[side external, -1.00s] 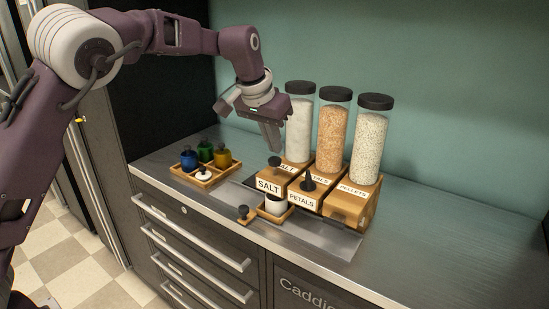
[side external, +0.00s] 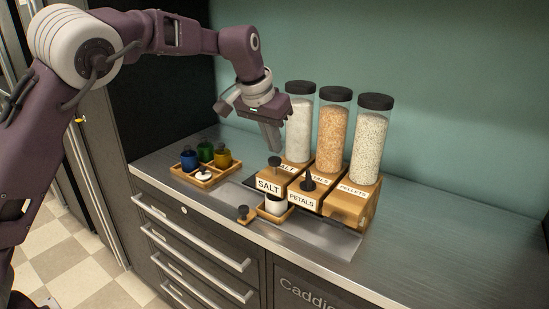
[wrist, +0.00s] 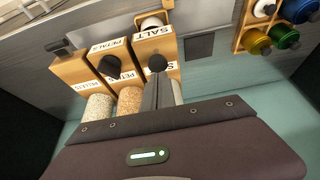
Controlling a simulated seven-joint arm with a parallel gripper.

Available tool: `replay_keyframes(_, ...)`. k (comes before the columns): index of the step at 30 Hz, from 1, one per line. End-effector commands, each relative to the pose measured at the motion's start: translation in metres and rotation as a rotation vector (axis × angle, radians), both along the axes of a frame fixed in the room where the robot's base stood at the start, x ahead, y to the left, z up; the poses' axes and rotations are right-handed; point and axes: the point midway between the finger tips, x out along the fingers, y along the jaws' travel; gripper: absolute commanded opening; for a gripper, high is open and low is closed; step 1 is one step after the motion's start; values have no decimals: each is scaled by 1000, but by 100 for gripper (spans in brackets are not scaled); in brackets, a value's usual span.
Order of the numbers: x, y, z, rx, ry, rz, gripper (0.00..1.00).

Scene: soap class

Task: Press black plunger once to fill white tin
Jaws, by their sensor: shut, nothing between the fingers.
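The salt dispenser (side external: 269,186) is a wooden block labelled SALT with a black plunger (side external: 275,161) on top; the plunger's round knob also shows in the wrist view (wrist: 157,63). The white tin (side external: 275,205) stands under the front of this block on a small wooden tray, its upper part hidden by the block; it also shows in the wrist view (wrist: 152,22). My gripper (side external: 274,149) is shut and empty, pointing down just above the salt plunger. In the wrist view the shut fingers (wrist: 158,85) reach towards the knob. I cannot tell whether they touch it.
The petals dispenser (side external: 306,199), with its own black plunger (side external: 308,184), and the pellets dispenser (side external: 350,204) stand to the right. Tall filled jars (side external: 331,130) rise behind. A wooden caddy (side external: 205,181) with several coloured bottles is at the left.

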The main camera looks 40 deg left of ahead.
Motion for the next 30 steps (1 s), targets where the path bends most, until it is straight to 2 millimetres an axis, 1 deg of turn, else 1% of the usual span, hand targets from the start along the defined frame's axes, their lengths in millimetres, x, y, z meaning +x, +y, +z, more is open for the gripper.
replay_keyframes(8, 0, 0, 0, 0, 0, 0, 0)
replay_keyframes(30, 0, 0, -26, 0, 3, 0, 0)
